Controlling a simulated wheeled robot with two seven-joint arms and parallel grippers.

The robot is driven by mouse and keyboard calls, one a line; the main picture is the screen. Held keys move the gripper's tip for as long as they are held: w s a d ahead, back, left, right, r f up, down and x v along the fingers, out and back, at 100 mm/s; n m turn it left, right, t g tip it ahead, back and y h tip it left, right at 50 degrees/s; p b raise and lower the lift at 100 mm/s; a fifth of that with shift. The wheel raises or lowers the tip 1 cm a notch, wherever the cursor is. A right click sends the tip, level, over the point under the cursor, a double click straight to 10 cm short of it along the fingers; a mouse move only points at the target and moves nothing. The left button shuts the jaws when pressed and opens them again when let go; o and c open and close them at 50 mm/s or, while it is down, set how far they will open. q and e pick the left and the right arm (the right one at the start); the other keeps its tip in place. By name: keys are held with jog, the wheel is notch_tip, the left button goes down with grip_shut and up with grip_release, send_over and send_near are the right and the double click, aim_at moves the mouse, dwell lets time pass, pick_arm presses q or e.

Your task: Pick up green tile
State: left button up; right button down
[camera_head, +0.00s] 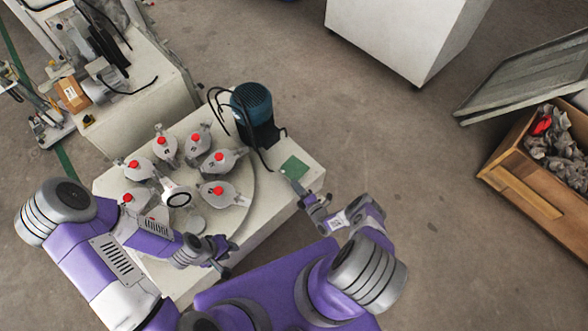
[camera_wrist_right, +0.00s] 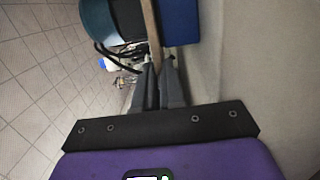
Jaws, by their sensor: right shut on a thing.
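The green tile (camera_head: 294,167) shows as a small flat green square at the right corner of the white table, beyond my right gripper (camera_head: 288,178). In the right wrist view, the fingers of my right gripper (camera_wrist_right: 160,85) are closed on a thin tan strip (camera_wrist_right: 151,35), which looks like the tile seen edge-on. I cannot tell whether the tile touches the table. My left gripper (camera_head: 229,259) is empty over the table's front edge, with its fingers apart.
Several grey flasks with red caps (camera_head: 219,190) stand on a round plate (camera_head: 244,213) on the white table (camera_head: 185,275). A teal motor (camera_head: 252,104) with black cables is behind the tile. A wooden crate (camera_head: 526,187) stands far right. Open floor lies between.

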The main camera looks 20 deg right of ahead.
notch_tip(320, 180, up, 10)
jog(key=p, duration=0.6)
dwell(0.6)
